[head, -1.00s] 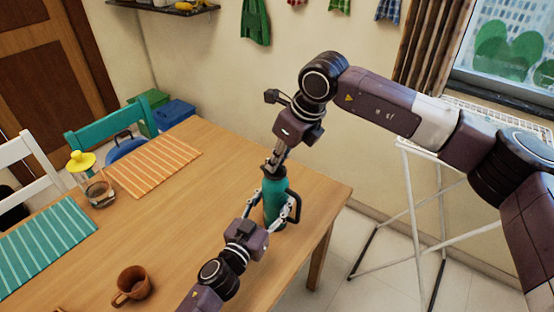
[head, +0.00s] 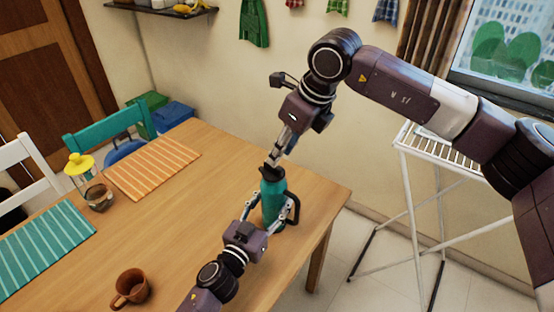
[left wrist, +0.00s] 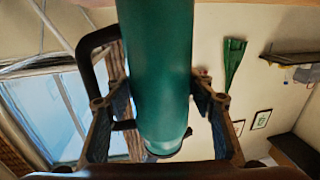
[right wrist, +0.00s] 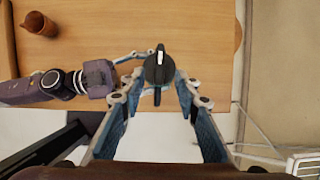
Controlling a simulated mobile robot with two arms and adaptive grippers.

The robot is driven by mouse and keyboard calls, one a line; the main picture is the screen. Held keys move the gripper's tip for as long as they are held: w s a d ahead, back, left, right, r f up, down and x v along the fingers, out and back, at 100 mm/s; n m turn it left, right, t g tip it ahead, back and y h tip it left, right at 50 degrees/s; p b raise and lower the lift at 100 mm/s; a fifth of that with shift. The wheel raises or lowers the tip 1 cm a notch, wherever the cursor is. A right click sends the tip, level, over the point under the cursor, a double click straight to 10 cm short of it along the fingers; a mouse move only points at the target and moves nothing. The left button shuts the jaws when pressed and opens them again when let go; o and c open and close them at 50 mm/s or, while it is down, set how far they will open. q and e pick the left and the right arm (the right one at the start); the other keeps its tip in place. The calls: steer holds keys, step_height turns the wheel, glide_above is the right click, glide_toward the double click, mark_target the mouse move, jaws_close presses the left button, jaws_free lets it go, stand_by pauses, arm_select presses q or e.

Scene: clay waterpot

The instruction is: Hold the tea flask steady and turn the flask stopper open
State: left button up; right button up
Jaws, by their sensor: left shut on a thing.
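The teal tea flask (head: 273,200) stands upright near the table's right corner, its black handle on the right. The dark flask stopper (head: 271,172) is on its top; it also shows from above in the right wrist view (right wrist: 159,68). My left gripper (head: 265,208) is shut on the flask's body; in the left wrist view its fingers flank the teal flask (left wrist: 167,75). My right gripper (head: 277,154) points down just above the stopper. In the right wrist view its fingers (right wrist: 160,85) are apart, with the stopper showing between and beyond their tips, apparently not gripped.
A brown cup (head: 131,287) stands on the table's (head: 190,215) near left part. A glass jar with a yellow top (head: 97,196) stands between the orange placemat (head: 150,168) and teal placemat (head: 45,240). A white drying rack (head: 410,200) stands to the right.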

steer(key=v, duration=0.7)
steer(key=shift+d, duration=0.1)
arm_select(q)
steer(key=o, duration=1.7)
steer(key=shift+c, duration=0.2)
steer(key=shift+s, duration=0.1)
